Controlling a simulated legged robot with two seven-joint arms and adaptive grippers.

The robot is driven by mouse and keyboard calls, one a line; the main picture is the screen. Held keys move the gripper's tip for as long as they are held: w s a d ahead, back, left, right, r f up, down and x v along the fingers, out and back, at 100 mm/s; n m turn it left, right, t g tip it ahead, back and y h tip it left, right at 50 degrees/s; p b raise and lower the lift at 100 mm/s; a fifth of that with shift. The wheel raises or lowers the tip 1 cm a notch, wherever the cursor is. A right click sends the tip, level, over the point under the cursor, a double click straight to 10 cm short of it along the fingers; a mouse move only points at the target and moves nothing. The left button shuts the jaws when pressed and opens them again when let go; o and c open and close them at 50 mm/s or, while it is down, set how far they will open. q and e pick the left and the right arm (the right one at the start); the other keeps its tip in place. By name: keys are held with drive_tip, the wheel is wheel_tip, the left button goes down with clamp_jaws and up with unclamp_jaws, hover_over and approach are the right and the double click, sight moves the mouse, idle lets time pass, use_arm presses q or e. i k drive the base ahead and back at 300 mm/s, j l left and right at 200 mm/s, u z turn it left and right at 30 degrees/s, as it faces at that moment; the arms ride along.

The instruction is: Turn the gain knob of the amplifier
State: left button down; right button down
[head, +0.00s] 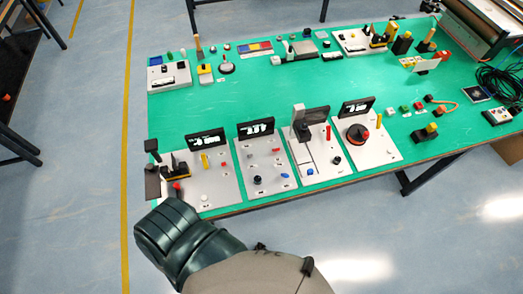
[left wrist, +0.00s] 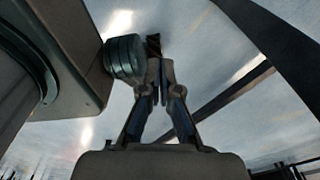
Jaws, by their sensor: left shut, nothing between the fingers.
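I cannot tell which device is the amplifier; the sign lettering is too small to read. In the head view, a row of light grey panels with black signs stands along the near side of the green table. The rightmost panel (head: 379,153) bears a large round dark knob (head: 357,135) with red on it. The second panel from the left (head: 270,164) bears a small black knob (head: 258,180). My left gripper (left wrist: 161,66) is in the left wrist view, fingers together and empty, with floor behind it. It does not show in the head view. My right gripper is in neither view.
The green table (head: 290,92) has a clear middle strip. Several small devices line its back edge. Black cables (head: 500,82) and a roller machine (head: 480,25) are at the right. My dark green arm link (head: 178,238) is off the table's near left corner.

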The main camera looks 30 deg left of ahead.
sight(257, 179)
drive_tip(key=k+u, duration=0.15)
drive_tip(key=u, duration=1)
